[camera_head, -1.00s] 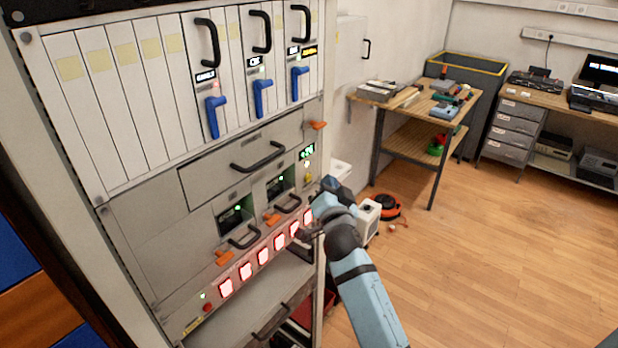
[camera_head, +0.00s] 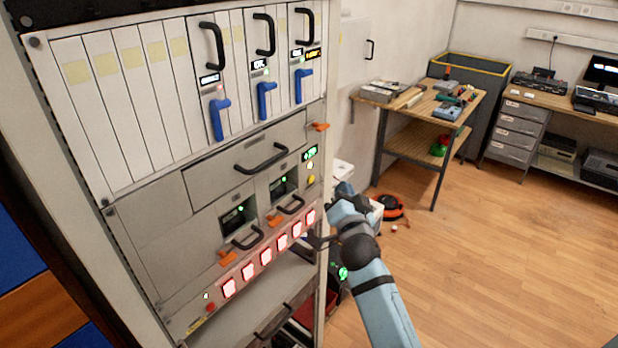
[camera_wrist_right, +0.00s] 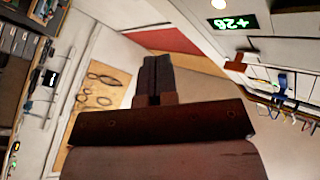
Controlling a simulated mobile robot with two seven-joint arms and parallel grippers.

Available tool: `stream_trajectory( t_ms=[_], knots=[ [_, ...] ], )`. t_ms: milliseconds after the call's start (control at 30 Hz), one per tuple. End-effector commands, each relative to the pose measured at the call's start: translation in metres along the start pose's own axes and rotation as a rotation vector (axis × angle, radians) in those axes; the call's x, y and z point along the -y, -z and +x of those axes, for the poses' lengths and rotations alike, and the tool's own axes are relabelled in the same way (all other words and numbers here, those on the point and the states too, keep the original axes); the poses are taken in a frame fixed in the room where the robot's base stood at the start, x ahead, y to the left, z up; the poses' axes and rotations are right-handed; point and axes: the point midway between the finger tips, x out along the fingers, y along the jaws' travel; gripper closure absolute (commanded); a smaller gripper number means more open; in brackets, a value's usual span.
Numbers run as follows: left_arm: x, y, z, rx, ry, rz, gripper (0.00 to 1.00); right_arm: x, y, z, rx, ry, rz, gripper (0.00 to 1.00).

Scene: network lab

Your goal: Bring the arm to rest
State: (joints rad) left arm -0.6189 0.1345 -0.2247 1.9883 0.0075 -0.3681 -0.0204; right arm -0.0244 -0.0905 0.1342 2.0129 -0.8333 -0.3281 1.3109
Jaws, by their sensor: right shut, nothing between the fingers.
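My right arm (camera_head: 378,300), light blue with dark joints, comes up from the bottom of the head view. My right gripper (camera_head: 316,241) is small and dark there, partly hidden by its wrist, close to the front of the equipment rack (camera_head: 150,240) by the lit red buttons. I cannot tell the exact gap. In the right wrist view its dark fingers (camera_wrist_right: 157,78) are together with nothing between them. That view also shows a green display (camera_wrist_right: 234,22) at the upper right. My left gripper is not in view.
The rack front has black handles (camera_head: 262,160), blue levers (camera_head: 266,100), orange latches (camera_head: 320,127) and lit red buttons (camera_head: 264,256) that stick out. A workbench (camera_head: 415,148) with tools and an orange reel (camera_head: 392,207) stand behind. The wooden floor (camera_head: 500,260) at right is clear.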

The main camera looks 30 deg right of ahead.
Motion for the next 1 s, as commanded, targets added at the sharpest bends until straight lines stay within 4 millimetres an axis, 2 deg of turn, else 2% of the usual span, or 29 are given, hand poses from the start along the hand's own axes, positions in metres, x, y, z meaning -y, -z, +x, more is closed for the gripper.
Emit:
stream_trajectory(
  t_ms=[33, 200, 467, 600, 867, 967, 1000],
  knots=[
    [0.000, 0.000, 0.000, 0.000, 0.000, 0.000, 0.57, -0.001, -0.008, -0.005, 0.013, -0.012, 0.013, 1.00],
    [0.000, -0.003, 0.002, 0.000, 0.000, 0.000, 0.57, 0.006, -0.015, 0.005, 0.011, -0.011, 0.014, 1.00],
    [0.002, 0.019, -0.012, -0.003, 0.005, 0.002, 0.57, 0.009, -0.008, 0.007, 0.009, -0.008, 0.006, 1.00],
    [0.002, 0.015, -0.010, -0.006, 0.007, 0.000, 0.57, -0.007, 0.002, -0.012, 0.007, -0.010, 0.012, 1.00],
    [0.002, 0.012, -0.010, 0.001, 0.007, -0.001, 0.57, -0.019, 0.014, -0.029, 0.009, -0.008, 0.009, 1.00],
    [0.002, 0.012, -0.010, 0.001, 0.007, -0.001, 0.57, -0.023, 0.002, -0.038, 0.047, -0.006, -0.026, 1.00],
    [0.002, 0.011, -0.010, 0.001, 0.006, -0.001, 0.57, -0.026, -0.009, -0.045, 0.082, -0.003, -0.054, 1.00]
  ],
)
